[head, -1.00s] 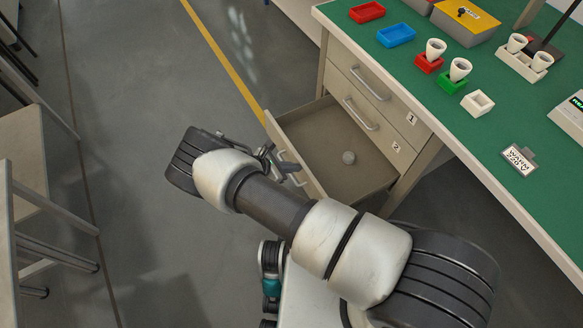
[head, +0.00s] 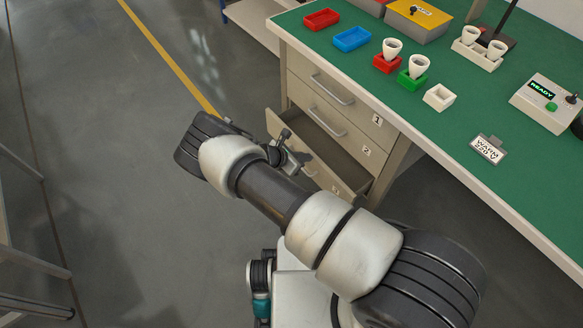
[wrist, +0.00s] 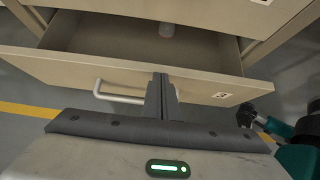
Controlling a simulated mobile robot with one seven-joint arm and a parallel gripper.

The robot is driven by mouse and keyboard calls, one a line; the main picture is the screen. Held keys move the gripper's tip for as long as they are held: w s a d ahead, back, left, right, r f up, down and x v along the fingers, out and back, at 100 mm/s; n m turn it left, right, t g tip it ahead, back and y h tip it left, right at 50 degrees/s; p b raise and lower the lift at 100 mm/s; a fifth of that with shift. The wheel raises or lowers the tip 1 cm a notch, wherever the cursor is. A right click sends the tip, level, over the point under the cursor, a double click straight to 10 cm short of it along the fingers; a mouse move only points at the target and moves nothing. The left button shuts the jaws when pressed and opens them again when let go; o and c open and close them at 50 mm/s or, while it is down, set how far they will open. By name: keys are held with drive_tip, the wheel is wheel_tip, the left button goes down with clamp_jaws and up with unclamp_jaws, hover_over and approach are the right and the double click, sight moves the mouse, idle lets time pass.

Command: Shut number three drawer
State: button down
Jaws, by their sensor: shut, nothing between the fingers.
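The number three drawer (head: 346,160) is the lowest in the bench's drawer unit and stands partly open. A small grey round object (wrist: 167,30) lies inside towards the back. My gripper (head: 298,158) is at the drawer's front.
Drawers one (head: 335,88) and two (head: 328,120) above are shut. The green bench top (head: 440,125) overhangs at right, carrying trays, bulbs in holders and a tester (head: 545,103). Open floor (head: 120,190) lies left; metal furniture legs (head: 35,275) stand at the far left.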

drive_tip(key=w+d+b, duration=0.1)
drive_tip(key=w+d, duration=0.3)
drive_tip(key=d, duration=0.1)
drive_tip(key=shift+d, duration=0.25)
drive_tip(key=shift+w, duration=0.1)
